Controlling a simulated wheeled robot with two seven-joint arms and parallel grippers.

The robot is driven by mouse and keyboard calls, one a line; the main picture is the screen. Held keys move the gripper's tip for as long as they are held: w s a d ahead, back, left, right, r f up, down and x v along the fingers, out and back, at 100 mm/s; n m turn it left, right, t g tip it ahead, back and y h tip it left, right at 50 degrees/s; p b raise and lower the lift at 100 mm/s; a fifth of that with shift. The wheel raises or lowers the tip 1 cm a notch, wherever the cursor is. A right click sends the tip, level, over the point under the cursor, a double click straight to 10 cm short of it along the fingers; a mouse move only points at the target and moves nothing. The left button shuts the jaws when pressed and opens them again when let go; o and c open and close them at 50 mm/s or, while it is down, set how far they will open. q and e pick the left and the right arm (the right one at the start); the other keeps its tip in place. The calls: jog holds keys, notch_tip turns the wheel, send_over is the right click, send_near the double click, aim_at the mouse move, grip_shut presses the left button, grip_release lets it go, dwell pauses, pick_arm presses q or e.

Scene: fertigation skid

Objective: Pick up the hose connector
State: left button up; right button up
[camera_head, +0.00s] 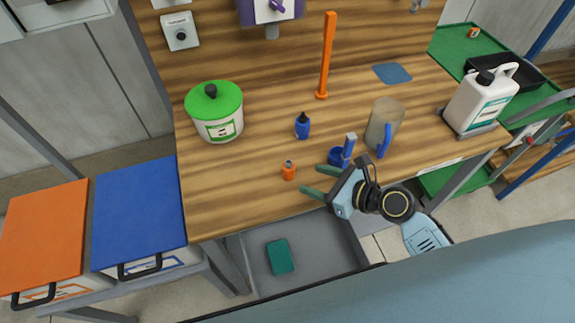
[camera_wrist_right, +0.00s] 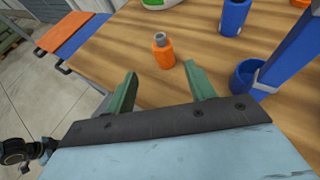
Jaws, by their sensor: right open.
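The hose connector is a small orange piece with a grey top (camera_head: 289,171), upright on the wooden bench near its front edge. It also shows in the right wrist view (camera_wrist_right: 164,52), just beyond the fingertips and roughly between their lines. My right gripper (camera_head: 310,179) is open and empty, its two green fingers pointing left toward the connector in the head view. In the right wrist view the fingers (camera_wrist_right: 160,76) are spread apart and seem not to touch it.
A blue cup-like holder (camera_head: 338,157) stands close to the right gripper. A blue bottle (camera_head: 303,127), a green-lidded tub (camera_head: 216,118) and a grey-brown cylinder (camera_head: 383,118) stand farther back. An open grey drawer (camera_head: 335,240) lies below the front edge. Bench left of the connector is clear.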

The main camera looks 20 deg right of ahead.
aim_at(285, 168)
jog(key=x, duration=0.4)
jog(key=shift+w+a+f, duration=0.2)
jog(key=shift+w, duration=0.1)
jog(key=x, duration=0.2)
jog(key=b+x, duration=0.1)
jog(key=x, duration=0.2)
jog(key=shift+w+d+f, duration=0.1)
jog(key=shift+w+f, duration=0.1)
jog(key=shift+w, duration=0.2)
jog(key=shift+w+f+b, duration=0.1)
jog(key=shift+w+b, duration=0.1)
jog(key=shift+b, duration=0.1)
pick_arm(q)
jog(key=shift+f, duration=0.9)
pick_arm(e)
jog(key=shift+c, duration=0.2)
pick_arm(q)
jog(key=shift+s, duration=0.1)
pick_arm(e)
jog(key=c, duration=1)
